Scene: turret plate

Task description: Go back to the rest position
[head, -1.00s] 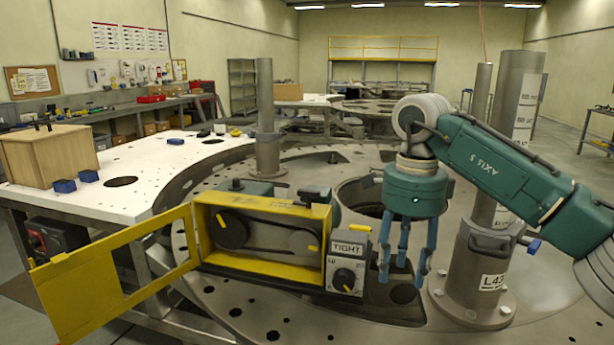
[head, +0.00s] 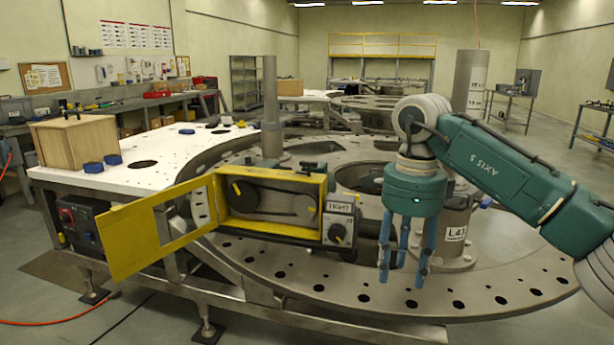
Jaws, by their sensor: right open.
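My right gripper (head: 404,278) hangs from the teal arm that comes in from the right, fingers pointing down. It is open and empty, in front of the grey turret plate (head: 300,292) as seen from the head. The yellow-framed box (head: 272,238) stands to its left with its yellow door (head: 155,232) swung open to the left. A belt and dark pulleys show inside the box. The TIGHT dial unit (head: 338,222) is at the box's right end, a little left of the gripper and apart from it in the picture. My left gripper is out of view.
A thick grey post (head: 468,85) rises behind my arm, and a thinner post (head: 270,100) stands behind the box. A wooden box (head: 75,143) and blue blocks (head: 93,167) sit on the white table section (head: 190,150). Open floor lies at front left.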

